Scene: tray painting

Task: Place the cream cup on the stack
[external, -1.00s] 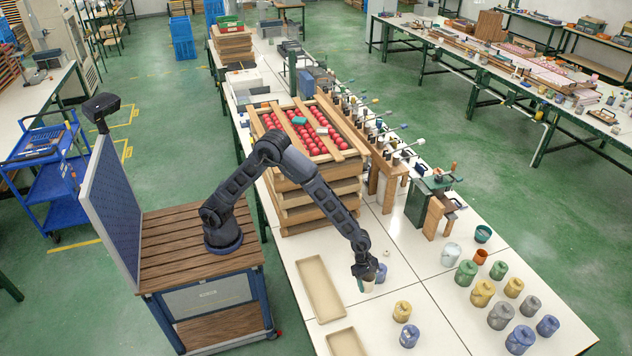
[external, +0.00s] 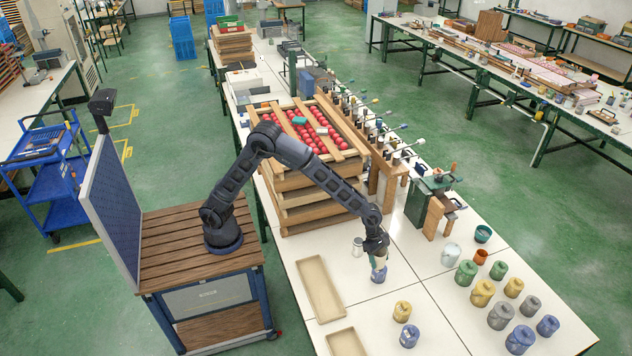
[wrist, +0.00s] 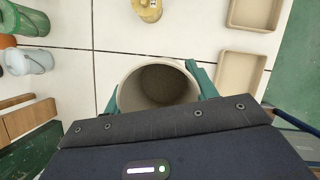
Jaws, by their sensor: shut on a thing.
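The cream cup (wrist: 158,85) is upright between my gripper's teal fingers in the wrist view, with its open mouth toward the camera. My gripper (wrist: 157,90) is shut on it. In the external view my gripper (external: 378,262) is directly over a blue cup (external: 378,276) that stands on the white table. The cream cup is mostly hidden by the gripper there. I cannot tell whether the cream cup touches the blue one or how deep it sits.
A clear or grey jar (external: 357,246) stands just behind the gripper. A yellow mug (external: 402,311) and a blue mug (external: 410,336) stand in front. Beige trays (external: 320,290) lie to the left. Several mugs crowd the right, and crates of red balls (external: 310,140) stand behind.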

